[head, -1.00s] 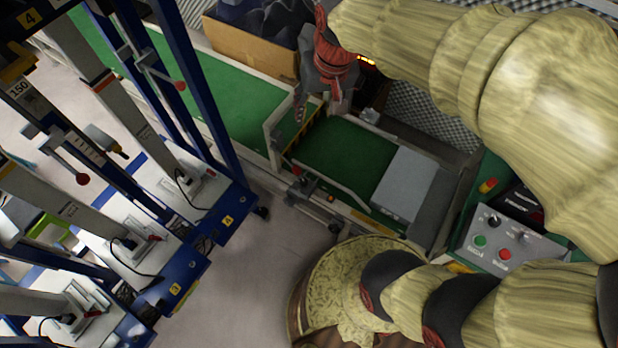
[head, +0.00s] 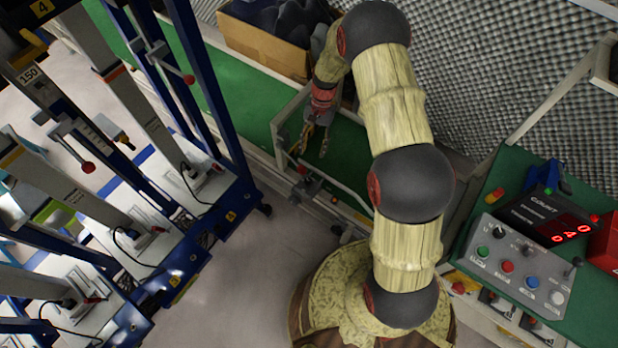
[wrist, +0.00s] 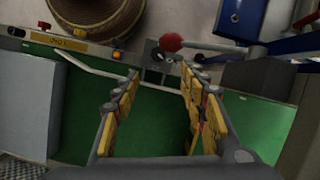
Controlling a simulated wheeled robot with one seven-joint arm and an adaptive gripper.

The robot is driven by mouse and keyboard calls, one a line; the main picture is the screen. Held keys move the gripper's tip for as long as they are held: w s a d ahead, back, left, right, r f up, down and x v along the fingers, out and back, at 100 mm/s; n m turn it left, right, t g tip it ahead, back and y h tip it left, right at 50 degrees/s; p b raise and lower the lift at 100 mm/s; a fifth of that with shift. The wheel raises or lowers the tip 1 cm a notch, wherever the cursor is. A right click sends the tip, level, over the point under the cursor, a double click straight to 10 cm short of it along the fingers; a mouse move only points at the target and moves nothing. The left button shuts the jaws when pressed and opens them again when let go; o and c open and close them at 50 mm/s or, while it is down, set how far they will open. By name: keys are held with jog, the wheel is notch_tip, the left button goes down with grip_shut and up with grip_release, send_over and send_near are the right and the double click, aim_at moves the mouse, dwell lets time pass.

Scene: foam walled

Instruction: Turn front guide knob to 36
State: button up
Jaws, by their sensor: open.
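The front guide assembly (head: 312,187) is a small dark clamp with a reddish knob on the conveyor's front rail. It also shows in the wrist view (wrist: 156,58), just beyond the fingers, partly hidden beside a red ball. Any scale or number on the knob is too small to read. My gripper (head: 314,147) hangs fingers down over the green belt, a little behind the clamp. In the wrist view my gripper (wrist: 164,78) is open and empty, yellow pads on both fingers, apart from the knob.
The green conveyor (head: 243,118) runs behind the rail. Blue stands (head: 215,225) with red-ball levers are at left. A cardboard box (head: 262,45) stands at the back. A control panel (head: 518,268) with coloured buttons is at right. Floor is clear between stands and conveyor.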

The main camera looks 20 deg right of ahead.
aim_at(308, 181)
jog(key=b+x, duration=0.4)
jog(key=x, duration=1.1)
jog(key=shift+s+d+f, duration=0.1)
jog(key=shift+d+f, duration=0.05)
jog(key=shift+f, duration=0.05)
jog(key=shift+c, duration=0.2)
grip_shut()
jog(key=shift+g, duration=0.3)
